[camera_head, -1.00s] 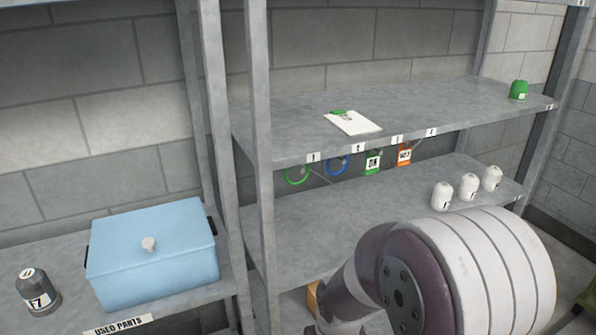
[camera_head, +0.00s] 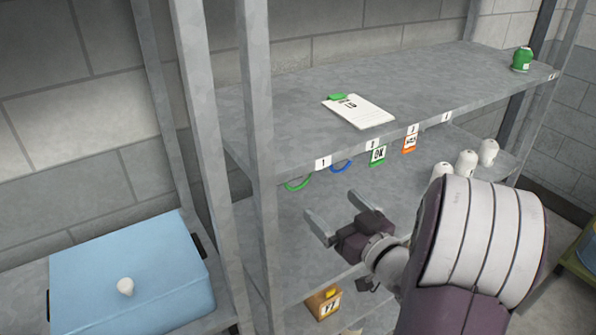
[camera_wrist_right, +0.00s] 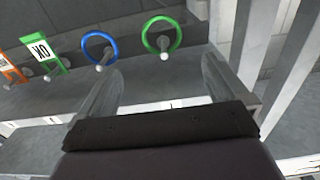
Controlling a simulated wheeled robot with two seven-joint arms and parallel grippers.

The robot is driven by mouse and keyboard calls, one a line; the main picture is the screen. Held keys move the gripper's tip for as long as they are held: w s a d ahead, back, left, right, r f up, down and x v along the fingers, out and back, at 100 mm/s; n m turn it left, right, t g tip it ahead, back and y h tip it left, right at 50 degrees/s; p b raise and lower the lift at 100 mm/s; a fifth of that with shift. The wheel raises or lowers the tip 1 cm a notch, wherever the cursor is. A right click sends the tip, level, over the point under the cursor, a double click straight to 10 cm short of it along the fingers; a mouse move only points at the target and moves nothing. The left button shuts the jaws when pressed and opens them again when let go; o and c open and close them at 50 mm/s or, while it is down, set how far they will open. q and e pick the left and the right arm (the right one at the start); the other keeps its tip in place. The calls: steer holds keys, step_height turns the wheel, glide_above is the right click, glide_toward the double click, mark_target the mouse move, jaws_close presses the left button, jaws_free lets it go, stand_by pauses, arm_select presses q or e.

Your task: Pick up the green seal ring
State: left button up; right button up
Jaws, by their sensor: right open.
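The green seal ring (camera_head: 298,186) hangs under the front edge of the upper shelf, below label 1, its top hidden by that edge. In the right wrist view, which is upside down, the whole green ring (camera_wrist_right: 146,38) shows on a pale-tipped peg (camera_wrist_right: 165,56). My right gripper (camera_head: 333,208) is open and empty, below and to the right of the ring in the head view. In the wrist view, the ring appears between and beyond the spread fingertips (camera_wrist_right: 162,70), apart from them. My left gripper is not in view.
A blue ring (camera_head: 341,167) hangs beside it, then a green OK tag (camera_head: 377,155) and an orange tag (camera_head: 409,143). A shelf post (camera_head: 258,120) stands left of the rings. White bottles (camera_head: 466,163) stand right. A clipboard (camera_head: 360,112) lies above. A blue box (camera_head: 130,275) is at left.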

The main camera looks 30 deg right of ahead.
steer(key=w+a+p, duration=0.1)
steer(key=w+p, duration=0.1)
steer(key=w, duration=0.9)
steer(key=shift+f, duration=0.2)
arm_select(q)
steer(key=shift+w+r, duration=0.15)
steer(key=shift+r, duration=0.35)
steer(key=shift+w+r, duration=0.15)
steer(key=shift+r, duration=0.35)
arm_select(e)
steer(key=shift+a, duration=0.1)
steer(key=c, duration=0.9)
